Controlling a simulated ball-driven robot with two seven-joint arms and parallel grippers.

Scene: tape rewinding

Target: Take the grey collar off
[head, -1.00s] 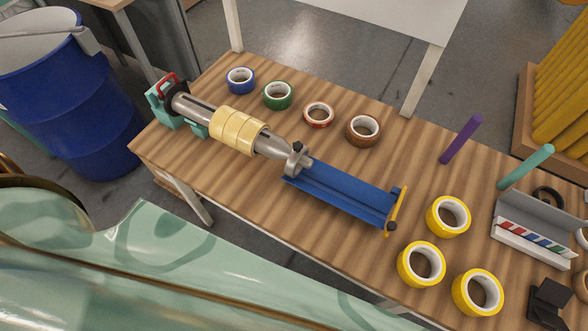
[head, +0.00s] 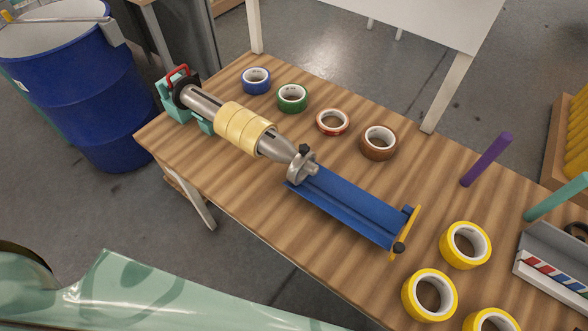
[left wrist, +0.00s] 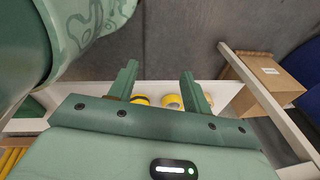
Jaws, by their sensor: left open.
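Cream tape rolls (head: 243,127) sit side by side on the shaft, left of the collar. My left gripper (left wrist: 159,75) is open in the left wrist view, with nothing between its fingers. It is out of the head view, where only a green arm part shows at the lower left. The collar does not show in the left wrist view. My right gripper is not in view.
Blue, green, red-and-white and brown tape rolls (head: 378,142) lie along the table's back. Yellow rolls (head: 465,244) lie front right, near upright purple (head: 487,158) and teal pegs. A blue barrel (head: 80,95) stands left of the table. Wood right of the trough is partly clear.

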